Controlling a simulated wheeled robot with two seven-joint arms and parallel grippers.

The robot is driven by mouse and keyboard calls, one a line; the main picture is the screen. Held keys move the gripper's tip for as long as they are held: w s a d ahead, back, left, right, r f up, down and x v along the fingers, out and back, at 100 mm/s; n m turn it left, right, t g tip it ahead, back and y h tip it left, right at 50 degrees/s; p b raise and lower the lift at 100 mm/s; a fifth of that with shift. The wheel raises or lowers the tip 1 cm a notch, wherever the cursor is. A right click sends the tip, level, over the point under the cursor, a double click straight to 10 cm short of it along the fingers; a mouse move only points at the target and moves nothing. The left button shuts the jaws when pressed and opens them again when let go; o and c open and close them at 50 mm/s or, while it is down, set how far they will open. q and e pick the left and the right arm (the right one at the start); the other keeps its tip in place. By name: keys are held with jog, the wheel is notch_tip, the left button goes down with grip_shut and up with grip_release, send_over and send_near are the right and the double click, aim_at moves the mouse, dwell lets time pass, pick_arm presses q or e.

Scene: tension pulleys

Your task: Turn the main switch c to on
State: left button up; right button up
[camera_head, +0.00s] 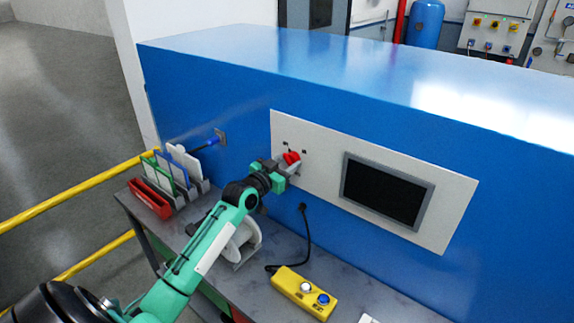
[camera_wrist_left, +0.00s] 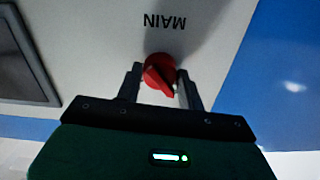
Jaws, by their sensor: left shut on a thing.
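The main switch is a red rotary knob (camera_head: 291,158) on the white panel (camera_head: 455,190) of the blue cabinet. In the left wrist view the red knob (camera_wrist_left: 160,72) sits by the word MAIN, which appears upside down. Its pointer lies at a slant in that view. My left gripper (camera_head: 284,165) is at the panel with its fingers on both sides of the knob. It is shut on the knob, and the two fingers also show in the left wrist view (camera_wrist_left: 160,85). My right gripper is not in view.
A dark screen (camera_head: 388,190) is right of the knob on the panel. The grey bench (camera_head: 255,280) below holds a yellow button box (camera_head: 304,292), a white curved holder (camera_head: 243,240) and a rack of folders (camera_head: 180,168) with a red bin (camera_head: 150,198). Yellow rails (camera_head: 80,190) stand at the left.

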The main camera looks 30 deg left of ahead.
pick_arm(q)
jog(key=m+b, duration=0.1)
jog(key=m, duration=0.2)
jog(key=shift+f, duration=0.1)
jog(key=m+b, duration=0.2)
jog(key=m, duration=0.7)
jog(key=shift+m, duration=2.4)
jog(key=o, duration=1)
